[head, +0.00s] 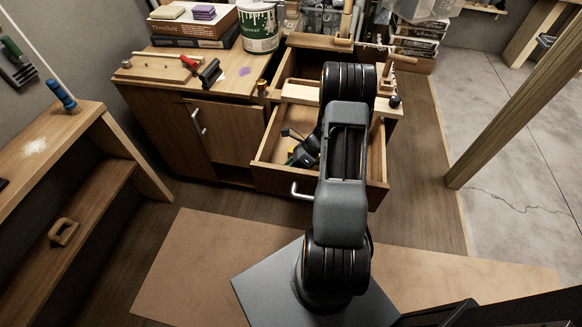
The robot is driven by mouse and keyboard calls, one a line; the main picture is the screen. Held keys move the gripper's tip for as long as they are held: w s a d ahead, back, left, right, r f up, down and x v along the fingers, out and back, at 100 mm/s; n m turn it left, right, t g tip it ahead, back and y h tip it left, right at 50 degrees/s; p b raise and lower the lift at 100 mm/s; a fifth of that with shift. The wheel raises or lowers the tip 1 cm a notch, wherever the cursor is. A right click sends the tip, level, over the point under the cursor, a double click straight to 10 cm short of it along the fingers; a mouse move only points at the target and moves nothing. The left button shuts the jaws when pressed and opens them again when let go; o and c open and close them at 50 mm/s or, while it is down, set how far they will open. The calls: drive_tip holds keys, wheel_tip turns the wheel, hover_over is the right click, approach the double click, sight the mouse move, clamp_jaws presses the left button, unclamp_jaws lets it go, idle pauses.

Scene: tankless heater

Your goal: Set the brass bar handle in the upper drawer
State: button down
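My arm rises through the middle of the head view and covers much of the drawer area. A black part with green and yellow bits (304,150) shows inside the lower open drawer (275,176); I cannot tell whether it belongs to my gripper. My fingertips cannot be made out. Above and behind that drawer is an open wooden compartment (287,72), which appears to be the upper drawer; its inside is partly hidden by my arm. A small brass-coloured piece (262,88) stands at the counter's edge left of it. I cannot identify the brass bar handle with certainty.
The counter (150,73) holds a paint can (261,27), boxes (193,28) and a black-and-red tool (210,73). The lower drawer's silver pull (301,192) juts forward. A shelf unit (60,145) stands left, a slanted wooden post (515,110) right. Floor at right is clear.

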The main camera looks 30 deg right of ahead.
drive_tip(key=shift+f+b, duration=0.35)
drive_tip(key=shift+f, duration=0.2)
drive_tip(key=c, duration=0.8)
unclamp_jaws()
drive_tip(key=v, duration=1.4)
drive_tip(key=shift+f+p, duration=0.1)
drive_tip(key=shift+p, duration=0.25)
